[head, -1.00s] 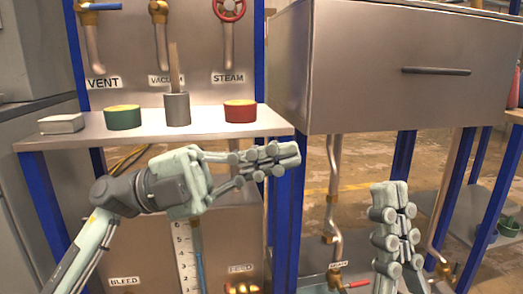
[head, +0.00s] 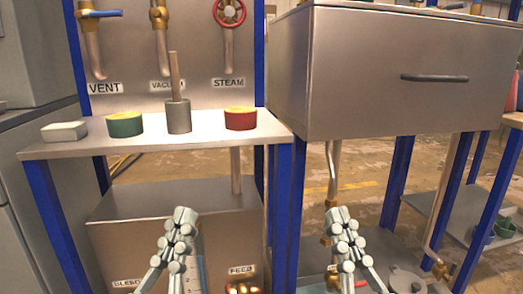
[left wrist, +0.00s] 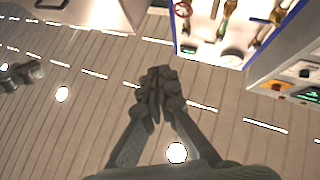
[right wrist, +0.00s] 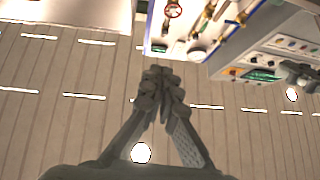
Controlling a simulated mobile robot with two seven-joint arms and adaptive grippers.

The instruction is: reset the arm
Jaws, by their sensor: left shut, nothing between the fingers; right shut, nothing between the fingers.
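My left gripper (head: 180,236) is shut and empty, raised in front of the lower cabinet below the shelf. Its closed fingers also show in the left wrist view (left wrist: 158,84). My right gripper (head: 342,238) is shut and empty, upright in front of the lower pipework below the steel chamber. It also shows in the right wrist view (right wrist: 160,86). Both grippers point upward, roughly level with each other, and appear to touch nothing. The arms behind them are mostly out of the head view.
A shelf (head: 215,140) holds a white block (head: 64,132), a green container (head: 125,125), a grey cup (head: 178,117) with a stick, and a red container (head: 241,119). The steel chamber (head: 350,80) with a handle overhangs at right. Blue posts (head: 287,215) stand between the grippers.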

